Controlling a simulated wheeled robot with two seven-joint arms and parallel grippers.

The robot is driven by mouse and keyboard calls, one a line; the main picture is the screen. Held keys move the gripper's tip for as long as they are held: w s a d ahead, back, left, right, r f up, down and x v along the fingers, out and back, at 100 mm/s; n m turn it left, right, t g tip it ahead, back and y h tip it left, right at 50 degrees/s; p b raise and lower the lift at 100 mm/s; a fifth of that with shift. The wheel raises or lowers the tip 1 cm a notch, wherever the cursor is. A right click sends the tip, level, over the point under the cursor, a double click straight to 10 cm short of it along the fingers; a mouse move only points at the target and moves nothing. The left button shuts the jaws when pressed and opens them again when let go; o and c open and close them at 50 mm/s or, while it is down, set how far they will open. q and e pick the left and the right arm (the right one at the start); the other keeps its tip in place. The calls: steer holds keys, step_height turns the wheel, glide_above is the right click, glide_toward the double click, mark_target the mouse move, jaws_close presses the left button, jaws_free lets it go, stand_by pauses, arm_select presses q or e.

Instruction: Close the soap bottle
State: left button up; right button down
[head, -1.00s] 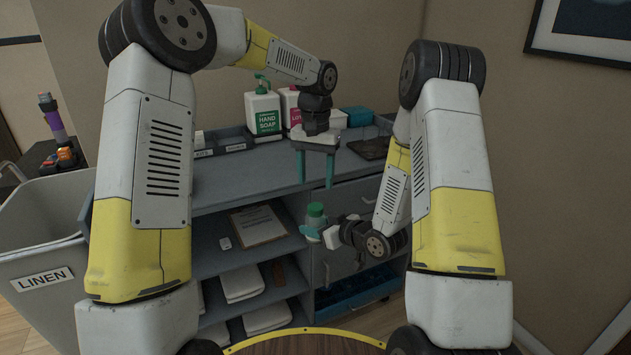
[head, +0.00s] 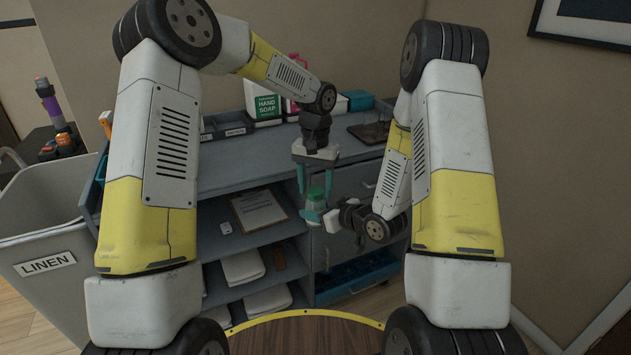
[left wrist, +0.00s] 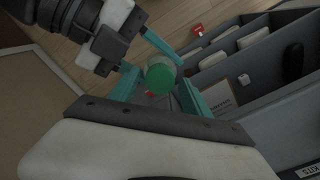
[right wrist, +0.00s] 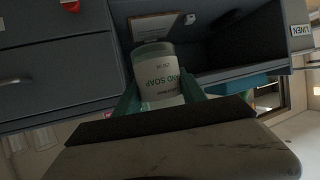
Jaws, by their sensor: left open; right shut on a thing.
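The soap bottle is a small clear bottle with a white "HAND SOAP" label, seen large in the right wrist view (right wrist: 158,76). My right gripper (right wrist: 160,92) is shut on its body and holds it in front of the cart. A green cap shows at its top in the head view (head: 316,193) and in the left wrist view (left wrist: 160,76). My left gripper (head: 316,190) points down from above, its open fingers on either side of the cap. Whether the fingers touch the cap, and whether it is fully seated, I cannot tell.
A linen bin (head: 45,240) stands at left. Shelves hold a clipboard (head: 260,211) and folded towels.

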arm_select(q)
jaws_close()
steer(key=shift+o, duration=0.7)
jaws_free()
steer(key=shift+r, duration=0.1)
step_height(320, 180, up, 12)
stand_by(0.4)
